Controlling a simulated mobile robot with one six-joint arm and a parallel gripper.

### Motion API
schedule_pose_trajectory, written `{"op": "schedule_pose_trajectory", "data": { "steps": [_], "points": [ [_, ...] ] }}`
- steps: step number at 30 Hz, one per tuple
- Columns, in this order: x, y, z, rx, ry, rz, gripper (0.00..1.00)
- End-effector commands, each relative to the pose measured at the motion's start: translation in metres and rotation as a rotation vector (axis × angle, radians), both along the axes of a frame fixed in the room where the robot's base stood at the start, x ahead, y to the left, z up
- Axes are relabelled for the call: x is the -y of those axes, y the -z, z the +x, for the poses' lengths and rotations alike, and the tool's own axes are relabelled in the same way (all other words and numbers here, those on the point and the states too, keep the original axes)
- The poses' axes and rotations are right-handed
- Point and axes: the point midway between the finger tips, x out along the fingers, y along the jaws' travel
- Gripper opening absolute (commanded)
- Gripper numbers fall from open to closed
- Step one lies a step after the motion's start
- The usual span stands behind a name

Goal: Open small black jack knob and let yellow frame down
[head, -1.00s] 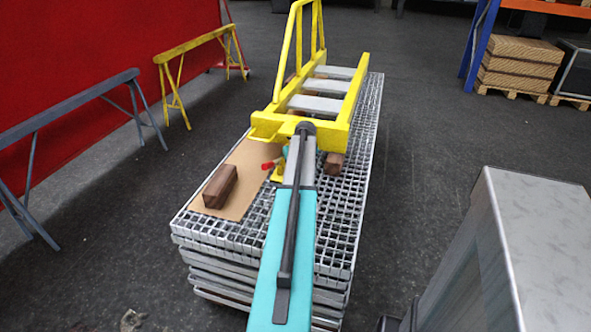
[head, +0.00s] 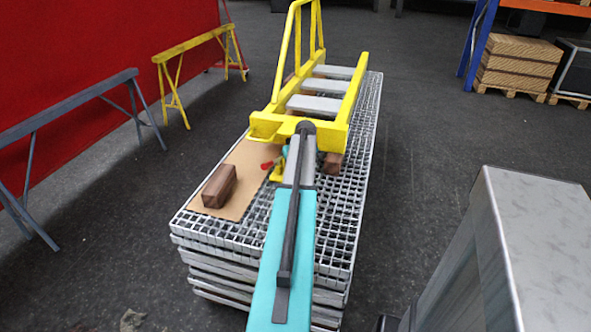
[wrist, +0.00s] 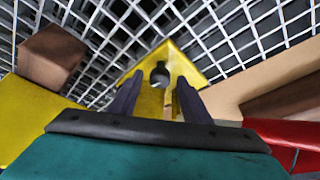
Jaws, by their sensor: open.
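The yellow frame (head: 340,134), with grey steps, stands on a stack of gratings in the head view. Near its close end, a yellow foot (head: 277,174) and a red part (head: 267,165) show beside my arm. A red part (wrist: 290,135) shows at the right. A teal body (wrist: 140,155) with a black edge fills the bottom.
A wooden block (head: 219,186) lies on cardboard (head: 242,200) left of my arm; another block (head: 333,163) is under the frame. Trestles (head: 80,95) stand at the left. A grey metal box (head: 525,235) stands at the lower right.

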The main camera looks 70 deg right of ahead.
Motion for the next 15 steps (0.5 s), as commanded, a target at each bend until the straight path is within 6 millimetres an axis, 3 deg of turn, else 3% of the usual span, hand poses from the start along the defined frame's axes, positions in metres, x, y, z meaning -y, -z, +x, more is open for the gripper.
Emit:
{"op": "schedule_pose_trajectory", "data": {
  "steps": [8, 15],
  "points": [
    [-0.005, -0.015, -0.004, 0.001, 0.000, -0.002, 0.44],
    [-0.015, -0.046, -0.013, 0.001, 0.000, -0.002, 0.44]
  ]
}}
